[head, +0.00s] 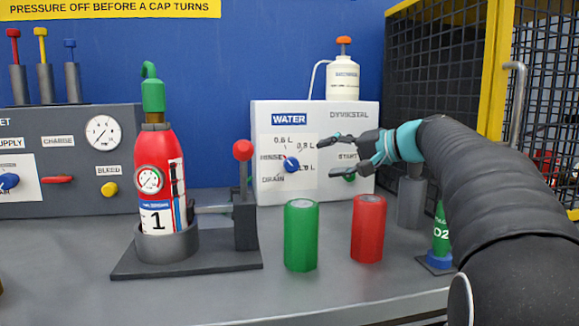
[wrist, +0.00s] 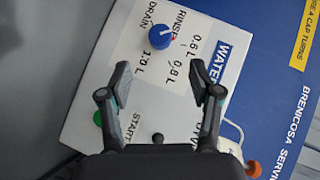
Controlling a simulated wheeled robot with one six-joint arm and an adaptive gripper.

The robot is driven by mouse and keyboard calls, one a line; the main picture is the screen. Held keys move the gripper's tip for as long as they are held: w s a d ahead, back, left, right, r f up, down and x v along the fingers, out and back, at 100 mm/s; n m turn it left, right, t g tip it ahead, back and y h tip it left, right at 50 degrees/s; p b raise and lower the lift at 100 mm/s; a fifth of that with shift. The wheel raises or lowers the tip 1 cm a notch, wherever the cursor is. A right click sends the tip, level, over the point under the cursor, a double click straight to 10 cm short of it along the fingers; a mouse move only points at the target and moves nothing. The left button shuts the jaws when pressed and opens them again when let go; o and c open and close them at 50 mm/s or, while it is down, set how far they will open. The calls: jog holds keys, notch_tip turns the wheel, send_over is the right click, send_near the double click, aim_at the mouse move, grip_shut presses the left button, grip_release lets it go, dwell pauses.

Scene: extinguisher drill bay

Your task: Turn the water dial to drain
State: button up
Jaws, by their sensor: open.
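The white water panel (head: 268,193) stands against the blue wall. Its blue water dial (head: 291,165) has a pale pointer, which appears turned up and left toward the RINSE label; the DRAIN label (head: 273,180) is below it. In the wrist view the dial (wrist: 160,38) lies beyond the fingertips, near the top centre, with DRAIN (wrist: 150,13) up and left of it. My gripper (head: 326,155) is open and empty, in front of the panel to the right of the dial. In the wrist view the gripper (wrist: 162,75) has its fingers spread and apart from the dial.
A green cylinder (head: 301,238) and a red cylinder (head: 368,230) stand on the bench below the panel. A red extinguisher (head: 160,170) sits in a clamp with a red-knobbed lever (head: 243,150) to the left. A green START button (wrist: 98,118) is near the left finger.

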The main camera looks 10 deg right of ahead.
aim_at(294, 165)
jog(key=p+x, duration=0.1)
jog(key=x, duration=1)
jog(key=shift+w+a, duration=0.1)
jog(key=shift+a, duration=0.1)
jog(key=c, duration=1.1)
